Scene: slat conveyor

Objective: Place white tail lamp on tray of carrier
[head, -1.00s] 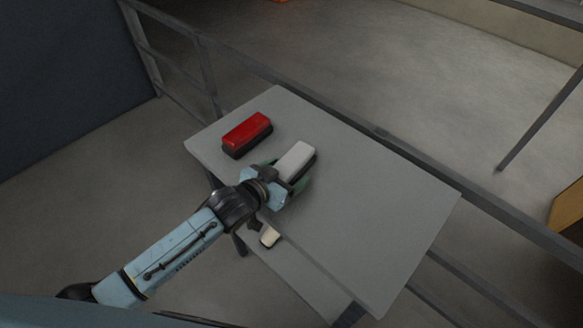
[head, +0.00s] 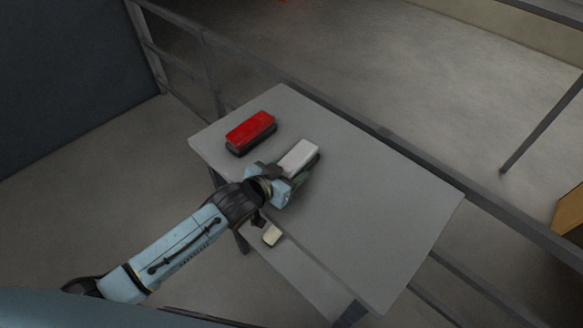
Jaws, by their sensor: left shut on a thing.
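The white tail lamp (head: 299,156) is a white block on a dark base, at the middle of the grey table in the head view. My left gripper (head: 288,176) reaches it from the lower left and is shut on it, with the fingers partly hidden by the lamp and the wrist. I cannot tell whether the lamp touches the table or is just above it. My right gripper is not in view. No carrier or tray is recognisable in this view.
A red tail lamp (head: 250,130) lies on the grey table (head: 375,215), left of the white one. A small pale object (head: 272,236) is on the lower shelf by the table's front edge. A grey railing (head: 420,157) runs behind. The table's right part is clear.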

